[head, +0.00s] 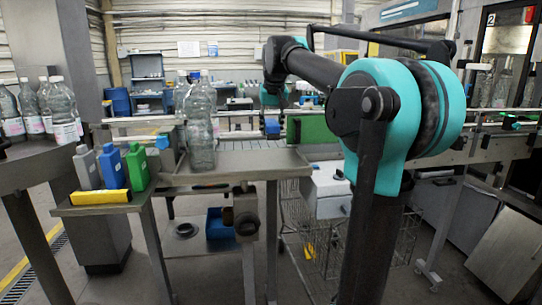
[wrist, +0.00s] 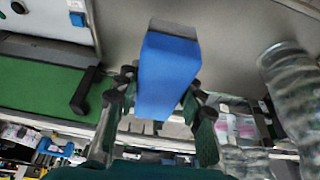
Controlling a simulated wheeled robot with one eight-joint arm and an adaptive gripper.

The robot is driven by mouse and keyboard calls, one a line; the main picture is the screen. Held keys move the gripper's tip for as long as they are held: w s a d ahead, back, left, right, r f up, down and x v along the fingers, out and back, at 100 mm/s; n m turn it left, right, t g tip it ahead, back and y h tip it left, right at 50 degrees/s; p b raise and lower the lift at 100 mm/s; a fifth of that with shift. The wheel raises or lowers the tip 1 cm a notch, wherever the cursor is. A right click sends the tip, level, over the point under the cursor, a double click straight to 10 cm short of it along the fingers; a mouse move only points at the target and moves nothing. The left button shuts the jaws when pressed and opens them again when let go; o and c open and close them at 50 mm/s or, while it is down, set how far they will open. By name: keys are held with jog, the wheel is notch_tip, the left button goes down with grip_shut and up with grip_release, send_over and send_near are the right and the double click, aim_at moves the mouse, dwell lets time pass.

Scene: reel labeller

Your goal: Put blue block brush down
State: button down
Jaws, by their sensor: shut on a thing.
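The blue block brush (wrist: 168,75) fills the upper middle of the wrist view, a blue block with a grey end. My gripper (wrist: 160,98) is shut on its sides, one dark finger on each side. The grey end points towards a plain grey surface (wrist: 225,25); I cannot tell whether they touch. In the head view, a small blue patch that appears to be the brush (head: 272,127) shows below my gripper (head: 271,110), left of the green panel. My gripper's fingers are too small there to make out.
Clear bottles (head: 201,125) stand on the grey table (head: 235,166), left of my gripper. Grey, blue and green containers (head: 111,167) with a yellow block (head: 100,197) stand on a lower side table. The green panel (head: 312,130) is right of the brush. The table's right part is bare.

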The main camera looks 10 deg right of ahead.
aim_at(274, 125)
notch_tip(274, 125, down, 10)
dwell(0.5)
jog(key=shift+f, duration=0.1)
jog(key=c, duration=1)
grip_release()
jog(key=shift+o, duration=0.2)
jog(key=v, duration=1.2)
